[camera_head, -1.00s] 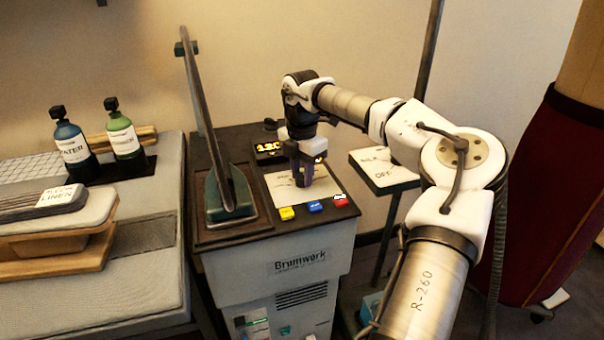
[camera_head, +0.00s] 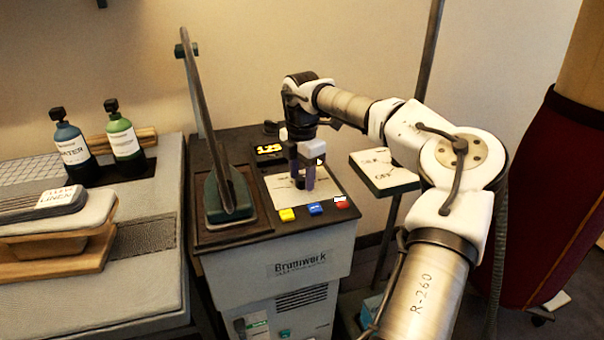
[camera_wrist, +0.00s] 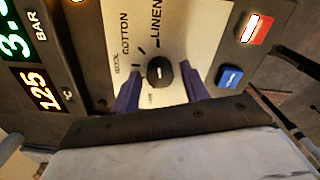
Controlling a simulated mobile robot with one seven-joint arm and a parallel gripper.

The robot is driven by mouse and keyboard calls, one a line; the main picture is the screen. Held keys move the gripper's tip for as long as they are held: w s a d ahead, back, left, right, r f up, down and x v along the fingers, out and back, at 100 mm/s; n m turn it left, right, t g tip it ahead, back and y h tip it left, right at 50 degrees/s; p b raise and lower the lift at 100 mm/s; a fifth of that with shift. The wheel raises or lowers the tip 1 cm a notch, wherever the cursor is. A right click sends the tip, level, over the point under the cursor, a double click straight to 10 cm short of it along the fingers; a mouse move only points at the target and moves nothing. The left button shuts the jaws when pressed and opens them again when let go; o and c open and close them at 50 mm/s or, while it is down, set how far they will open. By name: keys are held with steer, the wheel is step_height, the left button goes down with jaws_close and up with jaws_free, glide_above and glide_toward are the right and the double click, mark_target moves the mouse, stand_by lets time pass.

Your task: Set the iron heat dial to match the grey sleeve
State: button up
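The heat dial (camera_wrist: 160,72) is a small black knob with a pale mark on a cream panel printed WOOL, COTTON and LINEN. The exact label its mark points at is hard to tell. My gripper (camera_wrist: 161,82) is open, its two purple fingers on either side of the knob with gaps showing. In the head view my gripper (camera_head: 302,172) is over the panel (camera_head: 277,191) and hides the dial. The grey sleeve (camera_head: 38,201) lies folded on a wooden-based board at left, with a white tag reading LINEN (camera_head: 62,202).
The iron (camera_head: 226,194) stands left of the panel. Yellow (camera_head: 287,214), blue (camera_head: 315,208) and red (camera_head: 341,201) buttons line the front edge. A display (camera_wrist: 43,92) reads about 125. Two bottles (camera_head: 72,150) stand at left. An OFF-marked plate (camera_head: 385,172) is at right.

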mark_target(302, 177)
steer(key=shift+o, duration=0.2)
step_height(302, 177, up, 14)
stand_by(0.5)
steer(key=shift+f, duration=0.1)
